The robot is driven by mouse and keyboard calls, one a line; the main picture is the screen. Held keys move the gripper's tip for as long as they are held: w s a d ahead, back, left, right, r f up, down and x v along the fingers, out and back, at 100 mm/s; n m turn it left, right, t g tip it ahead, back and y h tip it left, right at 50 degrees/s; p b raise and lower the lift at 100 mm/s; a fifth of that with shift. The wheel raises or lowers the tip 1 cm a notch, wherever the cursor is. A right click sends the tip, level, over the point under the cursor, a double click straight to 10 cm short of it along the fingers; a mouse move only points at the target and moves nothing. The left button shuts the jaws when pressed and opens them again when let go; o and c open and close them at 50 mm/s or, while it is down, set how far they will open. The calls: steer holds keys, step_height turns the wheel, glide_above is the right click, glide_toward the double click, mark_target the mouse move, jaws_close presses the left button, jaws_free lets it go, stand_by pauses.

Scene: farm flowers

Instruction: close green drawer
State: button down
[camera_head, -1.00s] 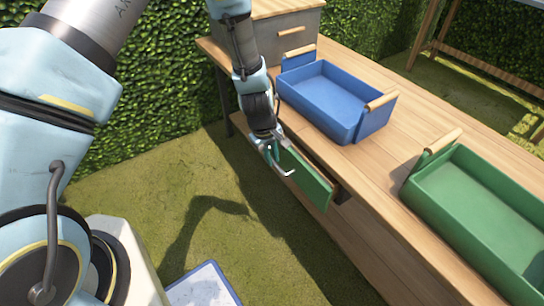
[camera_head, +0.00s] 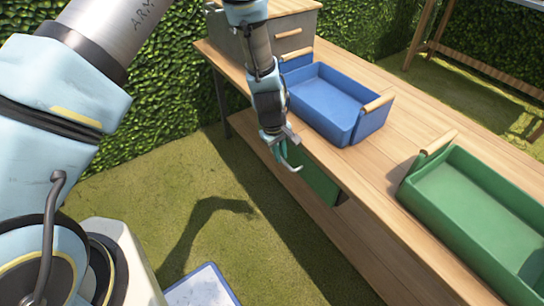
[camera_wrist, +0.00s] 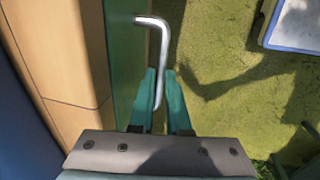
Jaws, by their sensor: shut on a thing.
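The green drawer (camera_head: 318,182) sits under the edge of the wooden table, its front about level with the table edge in the head view. In the wrist view its green front (camera_wrist: 125,60) stands left of my fingers, beside the table's wooden edge. A bent silver handle (camera_wrist: 163,40) comes off the front. My gripper (camera_wrist: 161,82) is shut on this handle, one teal finger on each side of it. In the head view my gripper (camera_head: 280,150) is at the drawer's left part and covers it. The inside of the drawer is hidden.
On the wooden table (camera_head: 380,165) stand a blue crate (camera_head: 355,125), a larger green crate (camera_head: 425,180) and a grey box with drawers (camera_head: 285,28). A blue-edged white board (camera_head: 205,285) lies low on the grass. The grass before the table is otherwise clear.

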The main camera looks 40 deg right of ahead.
steer(key=shift+d, duration=0.3)
steer(key=c, duration=0.9)
jaws_free()
steer(key=r, duration=0.3)
steer(key=a+r, duration=0.1)
steer(key=r, duration=0.3)
steer(key=a+r, duration=0.1)
steer(key=r, duration=0.2)
steer(key=shift+r, duration=0.35)
